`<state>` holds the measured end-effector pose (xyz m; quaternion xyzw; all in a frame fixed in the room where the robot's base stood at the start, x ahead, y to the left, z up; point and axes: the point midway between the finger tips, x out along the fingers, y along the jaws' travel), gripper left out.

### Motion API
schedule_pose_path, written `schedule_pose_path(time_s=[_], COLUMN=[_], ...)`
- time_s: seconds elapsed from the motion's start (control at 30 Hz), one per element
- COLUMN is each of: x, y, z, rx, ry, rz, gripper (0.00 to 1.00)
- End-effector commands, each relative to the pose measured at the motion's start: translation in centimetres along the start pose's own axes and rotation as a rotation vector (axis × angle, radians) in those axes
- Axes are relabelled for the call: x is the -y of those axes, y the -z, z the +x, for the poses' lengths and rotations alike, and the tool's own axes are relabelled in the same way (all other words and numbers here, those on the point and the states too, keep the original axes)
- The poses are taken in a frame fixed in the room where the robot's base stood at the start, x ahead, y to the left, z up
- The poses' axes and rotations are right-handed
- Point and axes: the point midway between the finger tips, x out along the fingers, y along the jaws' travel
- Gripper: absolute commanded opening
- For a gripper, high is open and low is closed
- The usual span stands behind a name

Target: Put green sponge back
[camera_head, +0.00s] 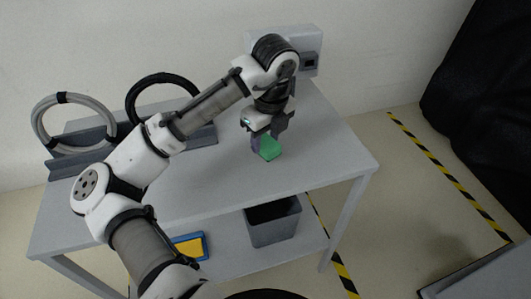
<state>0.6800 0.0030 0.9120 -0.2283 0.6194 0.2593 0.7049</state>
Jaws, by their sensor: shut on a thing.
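The green sponge (269,149) is a small green block at the tabletop, right of the table's middle. My gripper (263,141) points down and is shut on the sponge, with its fingers hiding part of it. I cannot tell whether the sponge touches the table or is held just above it. The grey table (330,150) has a bare top around the sponge.
Two coiled cables, one grey (38,125) and one black (133,115), stand in a grey rack (60,165) at the left. A grey box (311,42) is at the back. A dark bin (273,226) and a blue-yellow item (190,246) are on the lower shelf.

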Motion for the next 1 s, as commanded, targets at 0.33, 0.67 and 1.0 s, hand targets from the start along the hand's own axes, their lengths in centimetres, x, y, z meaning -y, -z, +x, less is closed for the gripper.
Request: schedule_pose_path(time_s=[0.33, 0.67, 1.0], x=[0.0, 0.0, 0.0], y=[0.6, 0.7, 0.6], z=[4.0, 5.1, 5.1], rx=[-0.004, 0.001, 0.001], ry=[0.0, 0.0, 0.0], rz=[0.0, 0.0, 0.0], gripper=[0.17, 0.17, 0.61])
